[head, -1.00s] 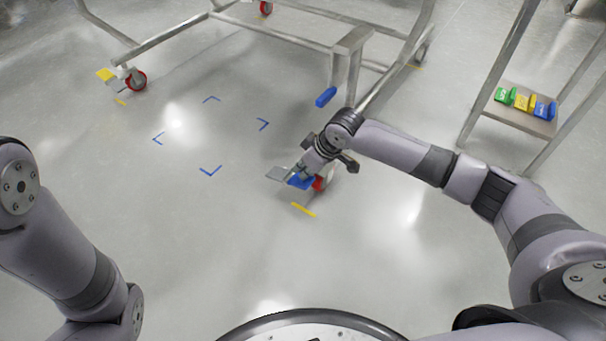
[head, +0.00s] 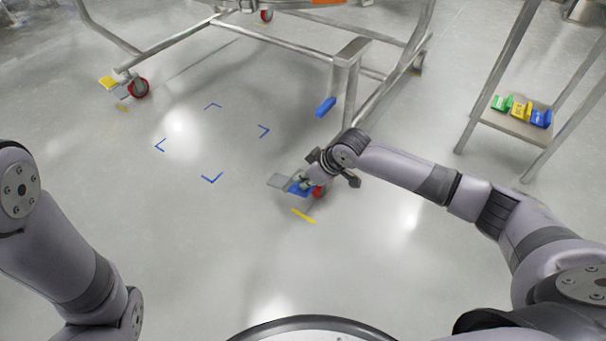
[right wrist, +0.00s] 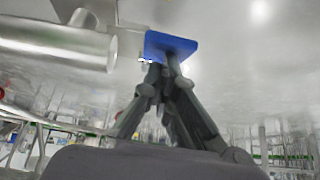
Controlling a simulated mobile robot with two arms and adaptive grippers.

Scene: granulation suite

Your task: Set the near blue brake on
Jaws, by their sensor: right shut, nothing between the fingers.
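The near blue brake (head: 297,189) is a small blue pedal at the red-wheeled caster (head: 318,192) of the steel frame's near leg. A grey plate (head: 279,181) sits beside it on the left. My right gripper (head: 305,184) is over the pedal and partly hides it and the wheel. In the right wrist view the closed, empty fingertips (right wrist: 168,62) meet the blue pedal (right wrist: 172,43), apparently touching it. The pedal's exact tilt is hard to tell. My left arm is at the left edge; its gripper is out of view.
A yellow brake (head: 107,82) is at the left caster. A shelf (head: 508,122) at right holds green, yellow and blue pieces. Floor with blue corner marks (head: 212,178) is clear.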

